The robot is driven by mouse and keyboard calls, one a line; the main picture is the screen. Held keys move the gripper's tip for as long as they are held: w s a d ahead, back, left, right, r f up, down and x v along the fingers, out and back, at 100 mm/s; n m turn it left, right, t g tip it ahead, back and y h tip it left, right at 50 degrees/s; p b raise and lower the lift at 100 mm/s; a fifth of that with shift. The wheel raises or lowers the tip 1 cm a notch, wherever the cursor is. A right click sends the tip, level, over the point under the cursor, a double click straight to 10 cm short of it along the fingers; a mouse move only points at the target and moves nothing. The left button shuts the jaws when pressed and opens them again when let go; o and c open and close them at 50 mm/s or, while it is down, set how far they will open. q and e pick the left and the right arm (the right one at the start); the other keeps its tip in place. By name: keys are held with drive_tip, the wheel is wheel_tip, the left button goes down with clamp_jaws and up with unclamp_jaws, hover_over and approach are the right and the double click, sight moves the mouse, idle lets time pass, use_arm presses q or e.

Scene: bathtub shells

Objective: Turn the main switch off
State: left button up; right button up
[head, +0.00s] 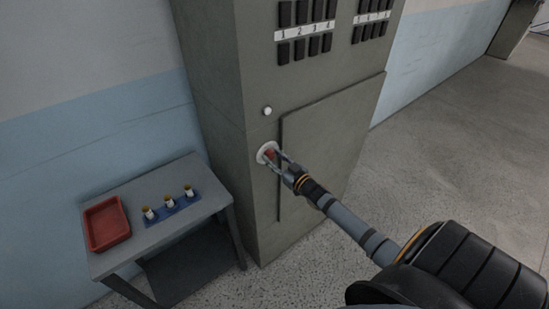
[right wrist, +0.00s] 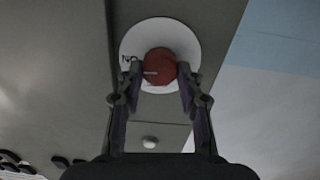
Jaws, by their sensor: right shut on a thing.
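The main switch is a red round knob (head: 270,152) on a white round plate (head: 261,158), low on the front of a tall grey cabinet (head: 227,130). My right gripper (head: 277,158) reaches it from the lower right and is shut on the knob. In the right wrist view the red knob (right wrist: 160,66) sits between the two fingertips (right wrist: 158,78), with the white plate (right wrist: 160,32) behind it. My left gripper is not in view.
A small white round part (head: 267,111) sits above the switch. Numbered rows of black switches (head: 305,31) are higher up. The floor at right is clear.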

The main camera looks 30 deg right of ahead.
drive_tip(key=n+p, duration=0.1)
drive_tip(key=n, duration=0.3)
drive_tip(key=shift+a, duration=0.1)
drive_tip(key=n+p, duration=0.1)
drive_tip(key=n, duration=0.7)
drive_tip(key=shift+f, duration=0.15)
drive_tip(key=n, duration=0.4)
drive_tip(key=shift+a+f+n, duration=0.1)
drive_tip(key=shift+n, duration=0.2)
drive_tip(key=o, duration=1.2)
drive_tip(key=shift+c, duration=0.2)
drive_tip(key=shift+s, duration=0.15)
drive_tip(key=s, duration=1.1)
drive_tip(key=shift+s+d, duration=0.4)
drive_tip(key=shift+d, duration=0.05)
